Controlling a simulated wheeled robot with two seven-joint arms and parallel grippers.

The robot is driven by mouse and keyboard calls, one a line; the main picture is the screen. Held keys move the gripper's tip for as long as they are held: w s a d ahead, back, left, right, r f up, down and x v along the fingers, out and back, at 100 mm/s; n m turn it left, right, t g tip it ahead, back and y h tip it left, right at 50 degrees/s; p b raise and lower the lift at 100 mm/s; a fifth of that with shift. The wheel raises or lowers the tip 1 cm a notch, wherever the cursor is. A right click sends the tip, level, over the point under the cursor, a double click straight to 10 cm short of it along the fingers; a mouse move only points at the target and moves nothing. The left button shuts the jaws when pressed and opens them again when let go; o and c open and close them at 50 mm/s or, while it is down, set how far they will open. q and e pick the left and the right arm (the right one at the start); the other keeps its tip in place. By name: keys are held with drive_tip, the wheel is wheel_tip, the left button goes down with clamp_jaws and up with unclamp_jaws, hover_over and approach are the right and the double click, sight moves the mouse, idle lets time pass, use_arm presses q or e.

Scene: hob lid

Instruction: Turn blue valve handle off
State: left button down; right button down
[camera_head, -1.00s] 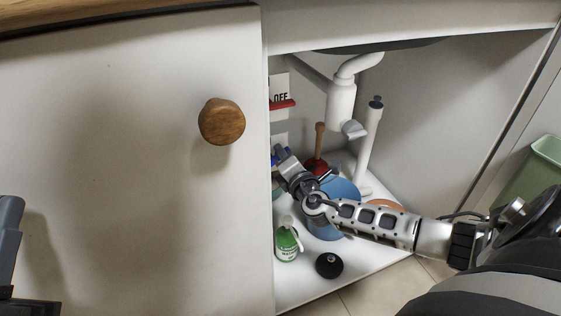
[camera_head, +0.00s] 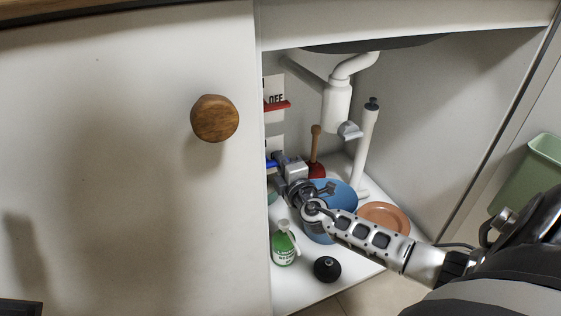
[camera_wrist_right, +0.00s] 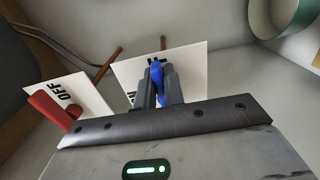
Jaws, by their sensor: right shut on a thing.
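The blue valve handle (camera_head: 271,164) is inside the open cupboard, at the left by the door edge, in front of a white label card. My right gripper (camera_head: 279,162) reaches it from the right and is shut on it. In the right wrist view the blue handle (camera_wrist_right: 157,84) stands between the two grey fingers (camera_wrist_right: 158,92), with the card behind it and its lettering mostly covered. Only a dark sliver, apparently of my left gripper (camera_head: 20,308), shows at the bottom left corner; its jaws cannot be seen.
A red handle (camera_head: 278,105) with an OFF card is above the blue one. A green-labelled bottle (camera_head: 284,246), black round object (camera_head: 327,269), blue bucket (camera_head: 342,196), plunger (camera_head: 316,150) and orange plate (camera_head: 384,217) crowd the cupboard floor. The white door (camera_head: 120,190) borders the left.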

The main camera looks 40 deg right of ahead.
drive_tip(key=shift+a+f, duration=0.15)
drive_tip(key=c, duration=1.5)
unclamp_jaws()
drive_tip(key=shift+s, duration=0.15)
